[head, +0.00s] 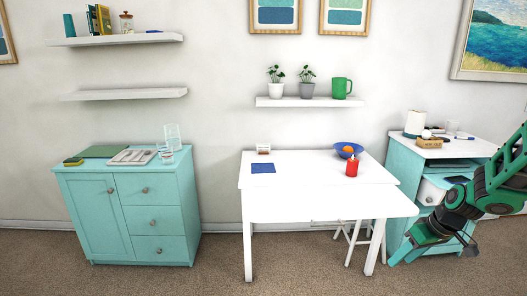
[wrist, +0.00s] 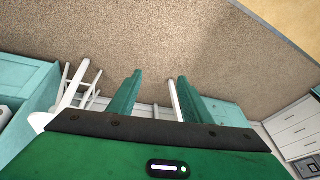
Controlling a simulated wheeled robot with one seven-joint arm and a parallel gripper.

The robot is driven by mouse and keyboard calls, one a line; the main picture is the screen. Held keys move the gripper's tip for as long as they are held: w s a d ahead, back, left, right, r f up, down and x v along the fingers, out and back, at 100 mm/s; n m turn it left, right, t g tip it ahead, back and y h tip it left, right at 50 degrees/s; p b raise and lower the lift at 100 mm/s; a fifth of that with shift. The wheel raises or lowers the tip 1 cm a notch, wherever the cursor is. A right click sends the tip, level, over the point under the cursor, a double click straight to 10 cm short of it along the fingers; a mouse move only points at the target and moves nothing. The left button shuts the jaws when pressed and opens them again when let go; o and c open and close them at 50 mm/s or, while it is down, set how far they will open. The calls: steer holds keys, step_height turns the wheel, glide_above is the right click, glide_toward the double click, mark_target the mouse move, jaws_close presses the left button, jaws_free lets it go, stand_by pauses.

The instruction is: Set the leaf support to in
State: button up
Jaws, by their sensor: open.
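The white table (head: 215,172) stands against the wall in the head view. Its front leaf (head: 325,205) is up and level with the top. I cannot make out the leaf support; the underside of the leaf is hidden from above. My gripper (head: 402,252) is low at the right, beyond the leaf's right end and in front of the right cabinet.
A white stool (head: 352,240) stands under the table's right side; a white stool also shows in the wrist view (wrist: 78,82). A teal cabinet (head: 404,165) stands right. Carpet in front is clear.

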steer(key=s+r+m+g, duration=0.1)
steer(key=s+r+m, duration=0.2)
steer(key=s, duration=0.6)
steer(key=s+r+m+g+h, duration=0.1)
steer(key=s+r+m, duration=0.2)
steer(key=s, duration=0.7)
steer(key=s+r+m+g+h, duration=0.1)
steer(key=s+r+m, duration=0.2)
steer(key=s+r, duration=0.3)
steer(key=s, duration=0.4)
steer(key=shift+s+a, duration=0.25)
steer(key=shift+a, duration=0.1)
steer(key=shift+w+f+h, duration=0.25)
steer(key=shift+w+h, duration=0.05)
steer(key=shift+w, duration=0.35)
